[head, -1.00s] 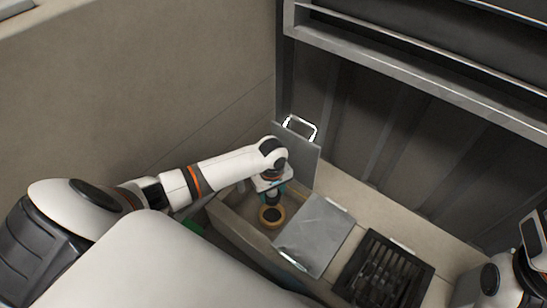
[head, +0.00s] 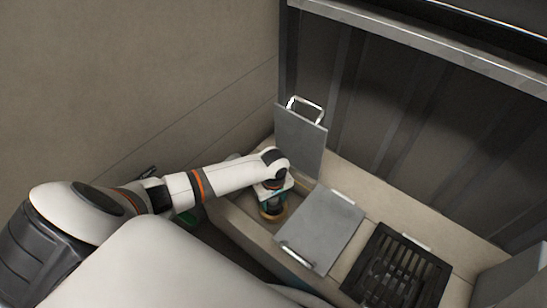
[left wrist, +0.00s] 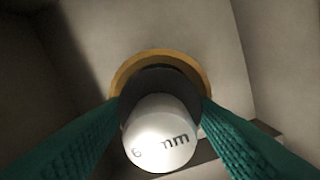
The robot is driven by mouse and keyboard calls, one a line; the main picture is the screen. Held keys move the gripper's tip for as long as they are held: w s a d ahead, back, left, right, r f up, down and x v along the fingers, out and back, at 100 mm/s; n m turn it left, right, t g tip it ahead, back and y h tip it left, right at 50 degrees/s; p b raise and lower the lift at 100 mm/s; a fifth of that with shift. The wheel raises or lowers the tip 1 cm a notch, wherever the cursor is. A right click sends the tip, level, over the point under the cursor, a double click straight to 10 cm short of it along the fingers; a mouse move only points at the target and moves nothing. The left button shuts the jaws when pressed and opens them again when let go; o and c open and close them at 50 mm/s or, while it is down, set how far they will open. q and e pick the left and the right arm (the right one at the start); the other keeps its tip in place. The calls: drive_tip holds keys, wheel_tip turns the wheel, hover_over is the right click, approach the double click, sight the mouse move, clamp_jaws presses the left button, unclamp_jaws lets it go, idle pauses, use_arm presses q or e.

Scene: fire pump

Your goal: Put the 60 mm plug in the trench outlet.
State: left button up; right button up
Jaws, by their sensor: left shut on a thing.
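My left gripper (head: 272,205) points down into the open trench and is shut on the 60 mm plug. In the left wrist view the plug (left wrist: 160,138) has a white knob between the teal fingers, with a partly readable "6" and "mm" on it, and a dark body beyond. The trench outlet's brass-coloured ring (left wrist: 162,57) curves around the far side of the dark body; it also shows under the gripper in the head view (head: 272,218). I cannot tell how deep the plug sits in the ring. My right gripper is out of view.
A grey cover plate with a handle (head: 299,140) stands upright behind the arm. Another plate (head: 320,230) lies across the trench to the right. A black grate (head: 398,270) lies further right. A ribbed dark wall (head: 400,130) rises behind.

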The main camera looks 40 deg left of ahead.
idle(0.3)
use_arm(q)
drive_tip(key=shift+f, duration=0.5)
drive_tip(key=o, duration=1)
drive_tip(key=shift+o, duration=0.3)
drive_tip(key=shift+s, duration=0.1)
